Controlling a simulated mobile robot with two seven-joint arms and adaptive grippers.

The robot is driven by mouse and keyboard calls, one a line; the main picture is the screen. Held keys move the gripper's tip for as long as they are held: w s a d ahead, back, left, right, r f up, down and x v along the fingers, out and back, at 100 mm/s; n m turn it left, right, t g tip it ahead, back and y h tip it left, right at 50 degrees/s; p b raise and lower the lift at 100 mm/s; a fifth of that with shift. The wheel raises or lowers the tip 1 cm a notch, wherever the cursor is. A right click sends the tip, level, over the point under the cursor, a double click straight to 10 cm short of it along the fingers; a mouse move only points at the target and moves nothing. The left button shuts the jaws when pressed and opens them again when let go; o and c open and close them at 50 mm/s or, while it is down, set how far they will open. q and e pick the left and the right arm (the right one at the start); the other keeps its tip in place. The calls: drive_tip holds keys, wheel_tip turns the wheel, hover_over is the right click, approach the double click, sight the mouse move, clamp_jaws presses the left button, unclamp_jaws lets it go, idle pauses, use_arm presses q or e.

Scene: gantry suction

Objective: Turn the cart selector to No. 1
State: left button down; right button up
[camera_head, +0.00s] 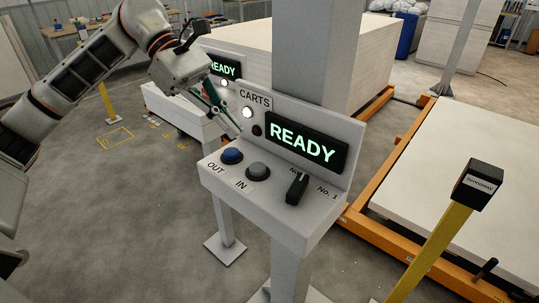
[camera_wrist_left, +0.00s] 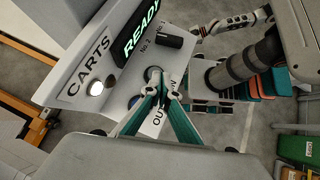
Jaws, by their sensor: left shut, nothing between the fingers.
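The cart selector is a black knob (camera_head: 297,188) on the right part of the grey CARTS panel (camera_head: 228,180). A "No. 1" label is to its right; the knob partly covers another label behind it. Its pointer end is toward the back of the panel, and I cannot tell exactly which label it marks. The knob also shows in the left wrist view (camera_wrist_left: 170,38), beside a "No. 2" label. My left gripper (camera_head: 236,131) is shut and empty, above the panel's left side near the blue OUT button (camera_head: 231,156), apart from the knob. Its green fingers fill the wrist view's middle (camera_wrist_left: 163,84).
A lit READY display (camera_head: 306,142) stands on the upright behind. A grey column (camera_head: 315,50) rises behind the panel. A yellow post (camera_head: 438,245) with a black head stands at right.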

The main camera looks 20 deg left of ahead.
use_arm(q)
approach(280, 182)
drive_tip(key=x, duration=0.5)
drive_tip(key=shift+s+r, duration=0.1)
drive_tip(key=shift+s+d+r+p, duration=0.15)
drive_tip(key=shift+d+p, duration=0.15)
drive_tip(key=shift+d, duration=1.55)
